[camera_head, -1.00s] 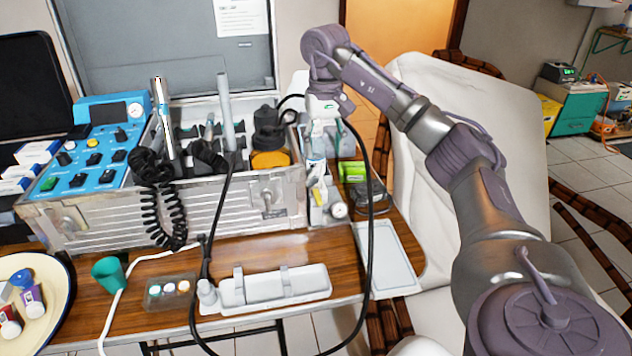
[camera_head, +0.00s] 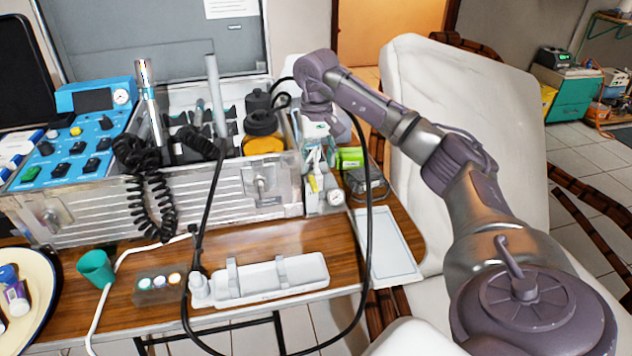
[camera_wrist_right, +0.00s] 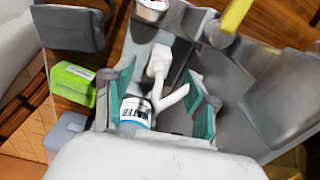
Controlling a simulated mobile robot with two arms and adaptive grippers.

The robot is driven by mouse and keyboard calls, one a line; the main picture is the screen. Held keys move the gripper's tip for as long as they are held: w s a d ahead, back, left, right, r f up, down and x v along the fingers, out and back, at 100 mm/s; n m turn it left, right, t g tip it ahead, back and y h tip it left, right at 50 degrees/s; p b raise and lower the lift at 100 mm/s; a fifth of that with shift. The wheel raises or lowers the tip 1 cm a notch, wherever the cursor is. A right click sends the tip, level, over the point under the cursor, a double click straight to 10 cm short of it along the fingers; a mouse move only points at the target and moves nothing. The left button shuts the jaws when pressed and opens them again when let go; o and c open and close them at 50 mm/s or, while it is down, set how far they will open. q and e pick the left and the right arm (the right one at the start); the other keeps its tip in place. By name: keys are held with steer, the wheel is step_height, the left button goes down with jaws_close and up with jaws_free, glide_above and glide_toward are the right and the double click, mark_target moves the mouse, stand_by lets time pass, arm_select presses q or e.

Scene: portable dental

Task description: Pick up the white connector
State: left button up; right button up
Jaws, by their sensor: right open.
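The white connector (camera_wrist_right: 170,92) is a branched, Y-shaped white piece in the right wrist view. It stands between the teal finger pads of my right gripper (camera_wrist_right: 162,80), which is open with gaps on both sides. A small bottle (camera_wrist_right: 135,113) with a white and blue label sits close beside the connector, near the left finger. In the head view my right gripper (camera_head: 316,145) points down over the grey holder at the right end of the metal case. The connector cannot be clearly made out there. My left gripper is not in view.
A green box (camera_head: 350,158) and a round gauge (camera_head: 335,197) are close to the gripper. The open metal case (camera_head: 225,190) stands on its left. A black hose (camera_head: 369,240) loops in front. A white tray (camera_head: 386,250) lies on the table's right edge.

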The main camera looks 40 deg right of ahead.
mark_target(317, 169)
step_height(317, 169, down, 5)
steer(key=shift+r, duration=0.1)
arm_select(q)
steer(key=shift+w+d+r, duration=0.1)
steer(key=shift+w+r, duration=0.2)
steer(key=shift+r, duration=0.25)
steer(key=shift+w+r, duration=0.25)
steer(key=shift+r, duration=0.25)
arm_select(e)
steer(key=shift+c, duration=0.3)
jaws_close()
